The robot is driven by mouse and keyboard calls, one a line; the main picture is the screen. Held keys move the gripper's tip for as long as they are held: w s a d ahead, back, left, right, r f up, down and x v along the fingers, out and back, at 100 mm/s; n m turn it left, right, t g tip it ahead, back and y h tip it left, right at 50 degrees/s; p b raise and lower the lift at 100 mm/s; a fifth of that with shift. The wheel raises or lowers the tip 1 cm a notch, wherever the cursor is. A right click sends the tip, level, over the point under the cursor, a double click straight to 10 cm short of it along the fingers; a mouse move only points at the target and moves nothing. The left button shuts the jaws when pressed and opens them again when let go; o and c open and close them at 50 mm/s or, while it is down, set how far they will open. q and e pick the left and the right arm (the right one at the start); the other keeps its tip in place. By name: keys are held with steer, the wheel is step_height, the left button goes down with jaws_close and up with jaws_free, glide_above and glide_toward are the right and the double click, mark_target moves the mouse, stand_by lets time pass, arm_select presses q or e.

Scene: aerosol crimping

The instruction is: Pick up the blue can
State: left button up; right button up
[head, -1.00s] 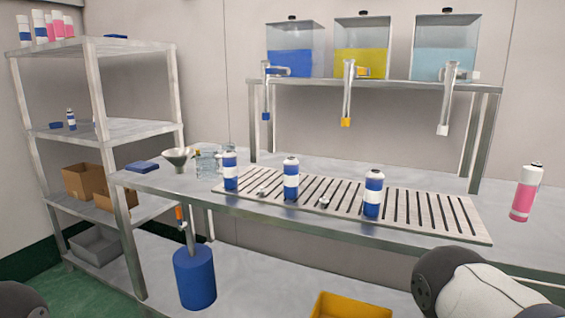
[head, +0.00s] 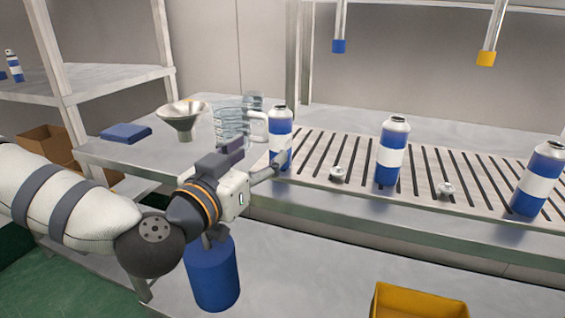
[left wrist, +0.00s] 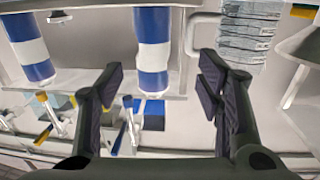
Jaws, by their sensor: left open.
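Three blue cans with white bands stand upright on the slatted grate: a left can (head: 280,136), a middle can (head: 390,152) and a right can (head: 539,180). My left gripper (head: 275,166) is open, its fingers pointing at the left can and partly overlapping its lower part in the head view. In the left wrist view, the left can (left wrist: 153,45) shows ahead between the two spread fingers (left wrist: 160,85), not gripped. Another blue can (left wrist: 28,48) stands off to the left there. I cannot tell whether a finger touches the left can. My right gripper is out of view.
A clear jug (head: 232,120) stands close behind and left of the left can. A metal funnel (head: 182,118) and a blue flat item (head: 126,132) lie farther left. Small valve pieces (head: 337,174) sit between the cans. A yellow bin (head: 420,303) is below.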

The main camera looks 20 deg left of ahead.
mark_target(275, 138)
arm_select(q)
steer(key=w, duration=0.2)
steer(key=w+d, duration=0.1)
steer(key=w, duration=0.1)
steer(key=w+d+r, duration=0.1)
steer(key=w, duration=0.2)
steer(key=shift+w+r, duration=0.1)
steer(key=shift+w, duration=0.25)
steer(key=shift+a, duration=0.1)
steer(key=c, duration=1.3)
